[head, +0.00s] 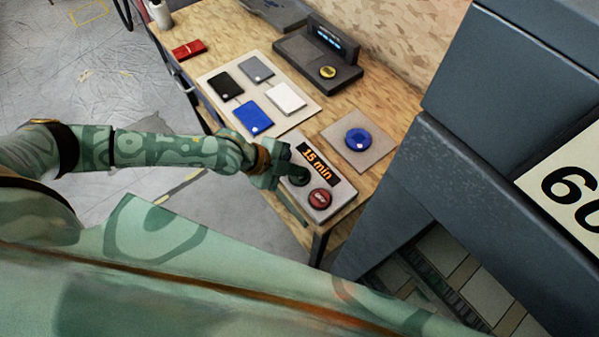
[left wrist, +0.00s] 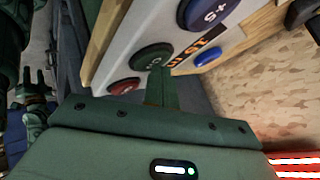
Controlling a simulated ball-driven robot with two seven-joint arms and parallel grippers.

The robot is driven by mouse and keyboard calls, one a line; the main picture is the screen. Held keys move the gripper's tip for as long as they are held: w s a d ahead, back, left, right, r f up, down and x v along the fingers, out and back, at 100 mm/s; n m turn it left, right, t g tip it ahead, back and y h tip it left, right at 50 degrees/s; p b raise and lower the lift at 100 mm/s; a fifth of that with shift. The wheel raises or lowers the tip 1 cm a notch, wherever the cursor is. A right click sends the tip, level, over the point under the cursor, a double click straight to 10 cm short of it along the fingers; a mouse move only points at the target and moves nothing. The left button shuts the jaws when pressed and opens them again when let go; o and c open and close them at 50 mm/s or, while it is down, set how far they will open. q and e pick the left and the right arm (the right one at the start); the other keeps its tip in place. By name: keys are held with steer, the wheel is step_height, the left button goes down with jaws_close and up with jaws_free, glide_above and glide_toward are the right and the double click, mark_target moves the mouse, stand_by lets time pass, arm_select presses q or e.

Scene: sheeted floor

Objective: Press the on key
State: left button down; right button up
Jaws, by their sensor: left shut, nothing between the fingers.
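A grey control panel (head: 316,211) lies at the near end of the wooden bench, with an orange "15 min" display (head: 317,163). A red round key (head: 320,198) sits at its near corner. In the left wrist view, a dark green round key (left wrist: 152,55) lies between the red key (left wrist: 125,86) and a dark key marked with a plus sign and a figure (left wrist: 211,12). My left gripper (head: 303,174) is shut and empty over the panel. Its fingertips (left wrist: 162,74) overlap the green key's edge; I cannot tell whether they touch. The hand partly hides the panel in the head view.
A blue round knob (head: 358,139) on a square plate is beside the panel. A board (head: 215,82) with several coloured cards, a red box (head: 189,49) and a dark device (head: 318,64) lie farther along. A large grey cabinet (head: 450,190) stands close at right.

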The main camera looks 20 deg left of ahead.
arm_select(q)
steer(key=shift+r+p, duration=0.75)
steer(key=shift+r, duration=0.05)
step_height(320, 180, up, 5)
steer(key=p, duration=0.4)
stand_by(0.7)
